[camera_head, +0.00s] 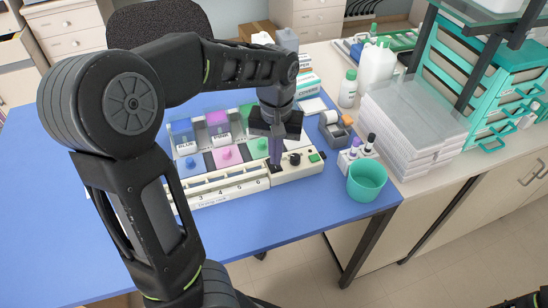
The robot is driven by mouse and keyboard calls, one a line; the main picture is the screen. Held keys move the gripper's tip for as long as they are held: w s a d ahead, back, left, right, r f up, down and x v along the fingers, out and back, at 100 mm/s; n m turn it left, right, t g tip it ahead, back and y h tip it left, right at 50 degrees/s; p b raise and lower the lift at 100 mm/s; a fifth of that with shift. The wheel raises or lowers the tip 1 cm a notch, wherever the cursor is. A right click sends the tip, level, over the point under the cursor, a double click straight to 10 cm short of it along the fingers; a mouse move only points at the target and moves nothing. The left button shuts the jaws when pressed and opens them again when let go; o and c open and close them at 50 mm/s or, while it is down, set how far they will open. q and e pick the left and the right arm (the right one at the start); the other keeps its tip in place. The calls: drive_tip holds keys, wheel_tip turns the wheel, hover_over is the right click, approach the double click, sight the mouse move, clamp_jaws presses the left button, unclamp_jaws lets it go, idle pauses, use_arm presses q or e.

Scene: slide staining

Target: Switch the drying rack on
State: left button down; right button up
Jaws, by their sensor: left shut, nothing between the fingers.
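The drying rack (235,191) is a long cream unit on the blue table, with numbered slots and its name printed on the front edge. Its right end is a control panel (290,172) with a black knob (295,159) and a green button (314,157). My left gripper (275,167) points down at the left part of this panel, just left of the knob. Its fingers are shut with nothing between them. I cannot tell whether the tips touch the panel, and they hide what lies under them.
A teal cup (367,182) and a small holder of dark-capped bottles (356,156) stand right of the panel. Stacked clear trays (415,122) are further right. The blue table's front is clear.

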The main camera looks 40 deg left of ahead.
sight(276, 168)
use_arm(q)
drive_tip(key=shift+r+p, duration=2)
drive_tip(key=shift+r, duration=0.55)
drive_tip(key=shift+f, duration=0.1)
